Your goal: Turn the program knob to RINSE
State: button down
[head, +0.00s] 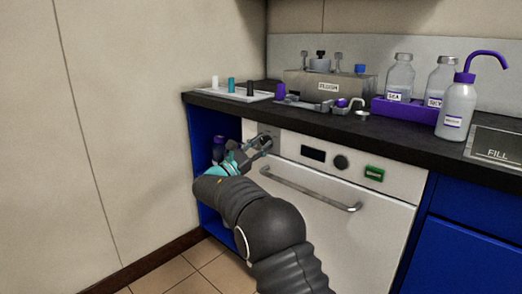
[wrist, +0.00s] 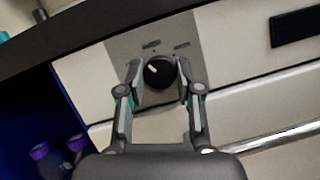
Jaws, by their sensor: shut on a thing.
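The program knob (wrist: 158,73) is black and round, with a white pointer mark directed to the upper left in the wrist view. It sits on a grey plate (wrist: 121,50) with small markings around it, too small to read. My gripper (wrist: 162,83) has one finger on each side of the knob and is shut on it. In the head view my gripper (head: 262,145) is at the left end of the white appliance's front panel (head: 288,149) and hides the knob there.
Right of my gripper, the panel carries a dark display (head: 313,154), another dark knob (head: 341,162) and a green switch (head: 374,173). A bar handle (head: 311,196) runs below. Purple-capped bottles (wrist: 40,151) stand in the blue open cabinet at left. The countertop above holds bottles and trays.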

jog(key=m+g, duration=0.2)
jog(key=m, duration=0.2)
jog(key=m+g+h, duration=0.1)
jog(key=m+g, duration=0.1)
jog(key=m, duration=0.2)
jog(key=shift+w+a+r+h, duration=0.1)
jog(key=shift+h, duration=0.2)
jog(key=shift+m, duration=0.5)
jog(key=c, duration=0.8)
grip_release()
jog(key=shift+o, duration=0.2)
jog(key=shift+a, duration=0.1)
jog(key=v, duration=1.2)
jog(key=shift+w, duration=0.1)
